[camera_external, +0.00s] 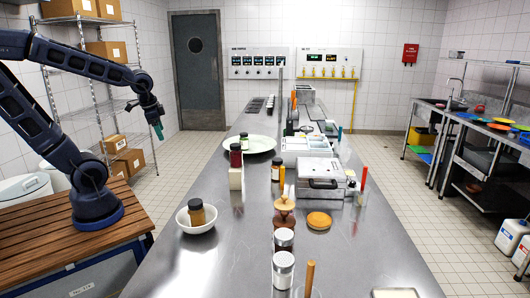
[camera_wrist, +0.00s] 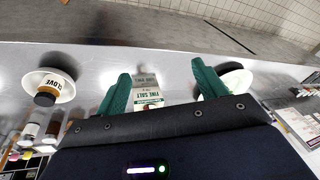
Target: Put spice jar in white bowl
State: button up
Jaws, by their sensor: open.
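A spice jar (camera_external: 197,215) with a dark lid and amber body is inside the white bowl (camera_external: 196,231) at the near left of the steel counter. In the wrist view the jar (camera_wrist: 46,96), labelled CLOVE, is in the bowl (camera_wrist: 31,84) at the left. My gripper (camera_external: 158,131) is raised left of the counter, well apart from the bowl. In the wrist view its green fingers (camera_wrist: 160,72) are spread and hold nothing. A fine salt box (camera_wrist: 146,92) shows between them, farther off on the counter.
Similar jars stand by the middle of the counter (camera_external: 275,171) and on the pale green plate (camera_external: 256,137). A red jar (camera_external: 236,157) stands by the white box (camera_external: 236,180). Glass jars (camera_external: 283,270) line the near middle. The counter around the bowl's left is clear.

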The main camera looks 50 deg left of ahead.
jog(key=s+a+r+n+t+h, duration=0.1)
jog(key=s+a+r+n, duration=0.3)
jog(key=s+a+r, duration=0.1)
jog(key=shift+s+a+t, duration=0.25)
jog(key=shift+a+t, duration=0.05)
jog(key=shift+a, duration=0.1)
